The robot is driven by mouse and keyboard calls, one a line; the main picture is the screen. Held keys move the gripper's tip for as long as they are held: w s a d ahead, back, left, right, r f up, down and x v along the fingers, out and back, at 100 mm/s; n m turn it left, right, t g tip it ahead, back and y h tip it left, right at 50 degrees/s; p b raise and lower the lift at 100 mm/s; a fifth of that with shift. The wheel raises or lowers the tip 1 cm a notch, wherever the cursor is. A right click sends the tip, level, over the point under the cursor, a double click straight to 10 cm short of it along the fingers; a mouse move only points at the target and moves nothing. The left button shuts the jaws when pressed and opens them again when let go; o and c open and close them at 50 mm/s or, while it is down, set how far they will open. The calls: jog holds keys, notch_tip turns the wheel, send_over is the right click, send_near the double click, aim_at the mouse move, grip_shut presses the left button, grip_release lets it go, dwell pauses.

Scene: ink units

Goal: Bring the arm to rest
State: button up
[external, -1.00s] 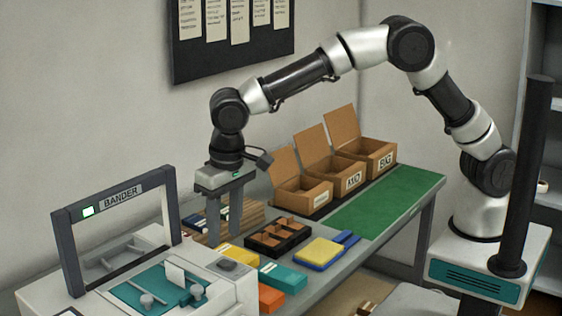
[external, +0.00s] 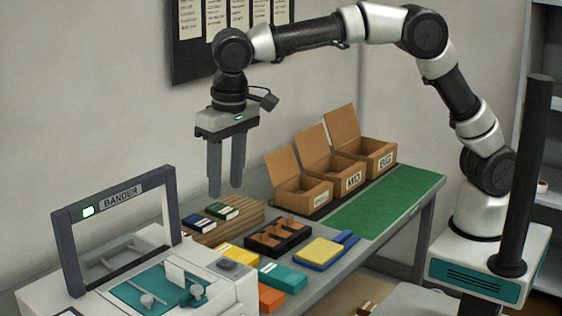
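My gripper (external: 226,190) hangs from my arm in the external view, pointing straight down. Its two fingers are apart with a gap between them, and nothing shows in the gap. It is in the air above the back part of the bench, over the wooden board (external: 243,206). Two small dark blocks with white labels, one blue (external: 197,222) and one green (external: 222,210), lie on that board below the fingers. The fingers are clear of them.
The bander machine (external: 122,192) stands at the left. Three open cardboard boxes stand behind the green mat (external: 390,200).

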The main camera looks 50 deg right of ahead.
jog(key=s+d+r+t+y, duration=0.1)
jog(key=d+r, duration=0.3)
jog(key=d, duration=0.8)
jog(key=d+r+t, duration=0.1)
jog(key=d+r, duration=0.3)
jog(key=d, duration=0.9)
jog(key=s+d+f+t, duration=0.1)
jog(key=s+d+f, duration=0.1)
jog(key=s+d, duration=0.5)
jog(key=s+d+f+t+h, duration=0.1)
jog(key=s+d+f, duration=0.1)
jog(key=s+d, duration=0.5)
jog(key=d, duration=0.2)
jog(key=shift+d+f, duration=0.35)
